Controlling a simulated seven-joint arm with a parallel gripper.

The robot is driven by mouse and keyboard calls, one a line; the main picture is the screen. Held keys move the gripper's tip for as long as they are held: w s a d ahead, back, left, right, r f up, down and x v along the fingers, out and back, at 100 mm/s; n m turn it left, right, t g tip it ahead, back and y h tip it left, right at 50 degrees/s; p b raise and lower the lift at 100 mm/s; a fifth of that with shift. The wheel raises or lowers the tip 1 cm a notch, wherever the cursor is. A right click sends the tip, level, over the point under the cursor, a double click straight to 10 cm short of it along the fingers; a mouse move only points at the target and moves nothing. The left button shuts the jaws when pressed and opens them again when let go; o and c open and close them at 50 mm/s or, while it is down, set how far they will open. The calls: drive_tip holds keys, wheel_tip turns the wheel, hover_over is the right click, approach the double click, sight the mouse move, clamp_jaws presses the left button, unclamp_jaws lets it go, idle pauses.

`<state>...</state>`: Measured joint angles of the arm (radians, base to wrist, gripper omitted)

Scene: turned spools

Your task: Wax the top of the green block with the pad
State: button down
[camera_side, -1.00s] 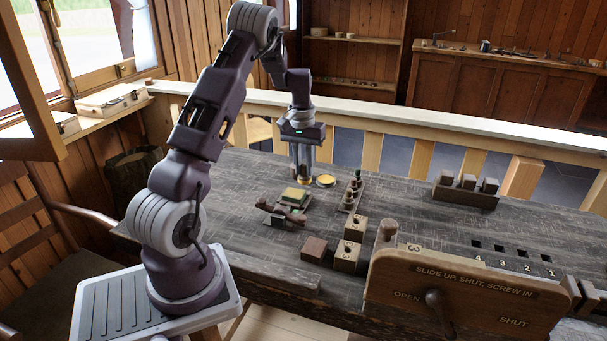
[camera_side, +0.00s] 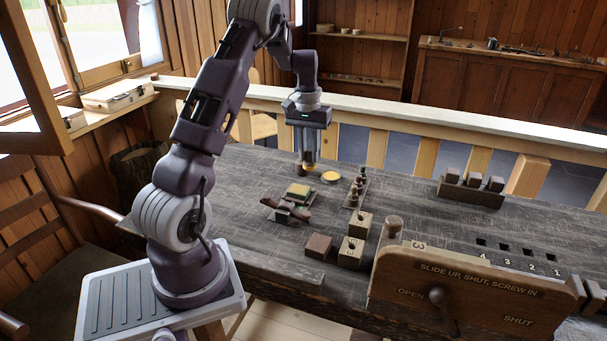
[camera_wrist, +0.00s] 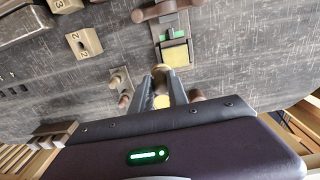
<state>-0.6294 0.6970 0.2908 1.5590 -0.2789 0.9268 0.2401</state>
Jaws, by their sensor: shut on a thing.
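The green block (camera_side: 299,196) sits low on the bench, with a pale yellow square patch (camera_wrist: 175,55) showing beside the green (camera_wrist: 180,33) in the wrist view. I cannot tell whether this patch is its top or a separate piece. My gripper (camera_side: 310,165) points down above the bench, behind and slightly right of the block. It is shut on a small tan-yellow piece, which I take for the pad (camera_wrist: 161,68); the fingers partly hide it. A round yellow dish (camera_side: 330,176) stands just right of my gripper and shows between the fingers in the wrist view.
A brown clamp-like piece (camera_side: 290,212) is in front of the block. A peg rack (camera_side: 356,192), numbered blocks (camera_side: 351,252) and a lever board (camera_side: 470,290) are to the right. Bare bench lies behind the rack.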

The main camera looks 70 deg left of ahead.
sight(309, 165)
drive_tip(key=shift+d, duration=0.15)
drive_tip(key=shift+f, duration=4)
drive_tip(key=shift+s+a, duration=0.6)
drive_tip(key=shift+a, duration=0.1)
drive_tip(key=shift+s+a, duration=1.75)
drive_tip(key=shift+s, duration=0.05)
drive_tip(key=shift+w+d, duration=2.5)
drive_tip(key=shift+s+a, duration=2.5)
drive_tip(key=shift+s, duration=0.05)
drive_tip(key=shift+w+d, duration=2.45)
drive_tip(key=shift+w, duration=0.05)
drive_tip(key=shift+r, duration=4.05)
